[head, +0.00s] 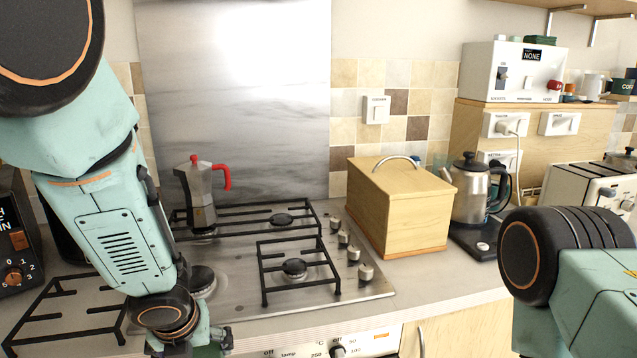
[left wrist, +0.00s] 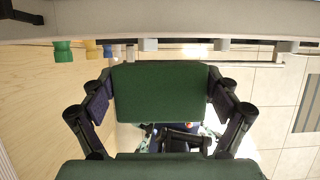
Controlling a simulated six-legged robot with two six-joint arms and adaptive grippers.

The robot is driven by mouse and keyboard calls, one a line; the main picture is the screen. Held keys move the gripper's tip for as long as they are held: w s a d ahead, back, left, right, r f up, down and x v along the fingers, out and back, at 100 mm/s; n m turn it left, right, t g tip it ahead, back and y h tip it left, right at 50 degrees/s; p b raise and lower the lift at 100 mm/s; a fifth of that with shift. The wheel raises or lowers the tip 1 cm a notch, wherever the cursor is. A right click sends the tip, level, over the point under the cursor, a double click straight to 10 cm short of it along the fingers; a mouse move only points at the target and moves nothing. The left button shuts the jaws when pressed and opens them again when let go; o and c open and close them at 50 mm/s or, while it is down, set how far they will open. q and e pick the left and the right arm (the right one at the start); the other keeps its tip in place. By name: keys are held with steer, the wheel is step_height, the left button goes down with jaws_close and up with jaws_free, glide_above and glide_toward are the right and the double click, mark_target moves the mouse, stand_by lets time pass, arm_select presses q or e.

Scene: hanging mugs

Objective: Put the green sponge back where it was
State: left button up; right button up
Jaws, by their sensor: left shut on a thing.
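The green sponge (left wrist: 160,92) appears in the left wrist view as a dark green block between the two fingers of my left gripper (left wrist: 160,85). The fingers press on its left and right sides, so the gripper is shut on it. In the head view my left gripper (head: 190,348) is at the bottom edge, in front of the hob, partly cut off. The place the sponge came from cannot be told from these frames.
The hob (head: 235,262) carries a moka pot (head: 200,195). To its right are a wooden bread box (head: 400,210) and a kettle (head: 470,190). A white box (head: 512,75) stands on a wooden shelf behind. The counter's front edge lies close to my left gripper.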

arm_select(q)
steer(key=shift+s+d+r, duration=0.15)
steer(key=shift+d, duration=0.05)
steer(key=shift+w+a+f+n, duration=0.2)
steer(key=shift+w+a+n, duration=0.1)
steer(key=shift+a, duration=0.1)
steer(key=shift+a+n+y, duration=0.2)
steer(key=shift+n+y, duration=0.1)
steer(key=shift+n, duration=0.2)
steer(key=s+a+n+g+y+b, duration=0.1)
steer(key=s+a+n+g, duration=0.15)
steer(key=n, duration=0.65)
steer(key=s+a+n+g+y, duration=0.1)
steer(key=s+a+n+g, duration=0.2)
steer(key=n, duration=0.6)
steer(key=s+d+f+n+g+h+b, duration=0.3)
steer(key=s+d+f+n+b, duration=0.2)
steer(key=n, duration=0.8)
steer(key=d+f, duration=0.2)
steer(key=d, duration=0.2)
steer(key=shift+s+f+n+h+b, duration=0.15)
steer(key=shift+f+n+h+b, duration=0.15)
steer(key=shift+f+h+b, duration=0.1)
